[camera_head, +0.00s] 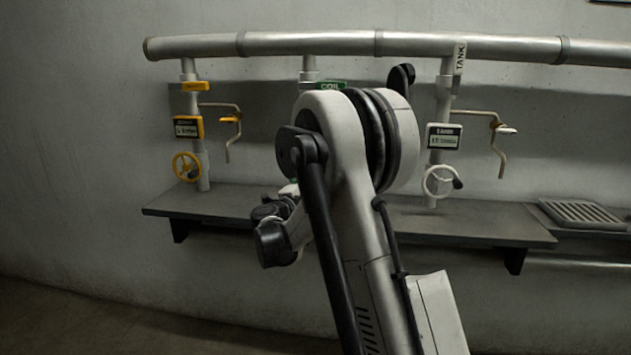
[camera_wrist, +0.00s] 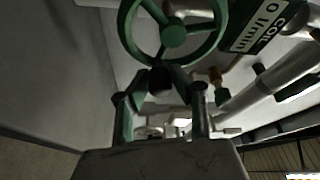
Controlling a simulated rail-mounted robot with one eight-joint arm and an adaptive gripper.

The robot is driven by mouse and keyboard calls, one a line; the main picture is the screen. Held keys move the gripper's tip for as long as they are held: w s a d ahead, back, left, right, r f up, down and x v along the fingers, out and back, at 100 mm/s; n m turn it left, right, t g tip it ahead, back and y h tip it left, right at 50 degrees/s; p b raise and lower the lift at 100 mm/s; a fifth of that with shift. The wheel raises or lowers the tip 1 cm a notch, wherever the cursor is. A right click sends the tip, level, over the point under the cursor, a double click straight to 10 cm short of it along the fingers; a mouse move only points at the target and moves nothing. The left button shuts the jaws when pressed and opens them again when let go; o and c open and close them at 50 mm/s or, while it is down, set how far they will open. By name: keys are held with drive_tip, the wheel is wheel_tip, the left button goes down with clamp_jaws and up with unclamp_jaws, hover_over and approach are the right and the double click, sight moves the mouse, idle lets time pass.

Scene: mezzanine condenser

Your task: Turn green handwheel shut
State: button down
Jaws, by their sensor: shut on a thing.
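The green handwheel (camera_wrist: 173,36) fills the top of the wrist view, with its hub, spokes and rim showing; its upper edge is cut off. My gripper (camera_wrist: 161,82) is just below the wheel in that view, its two fingers closing around a dark knob at the rim's lower edge. A black-and-white display reading "0 l/min" and labelled COIL (camera_wrist: 262,28) is right of the wheel. In the head view my arm hides the wheel and my fingertips. Only the green COIL tag (camera_head: 331,85) shows above my arm.
A yellow handwheel (camera_head: 187,166) is on the left pipe and a white handwheel (camera_head: 438,181) on the right TANK pipe. Bent spouts hang beside them. A grey shelf (camera_head: 222,201) runs below, and a large horizontal pipe (camera_head: 310,43) above. A grate (camera_head: 580,214) lies at right.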

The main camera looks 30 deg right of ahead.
drive_tip(key=shift+f+m, duration=0.1)
drive_tip(key=shift+m, duration=0.2)
drive_tip(key=c, duration=1.5)
unclamp_jaws()
drive_tip(key=shift+a, duration=0.15)
drive_tip(key=v, duration=1.2)
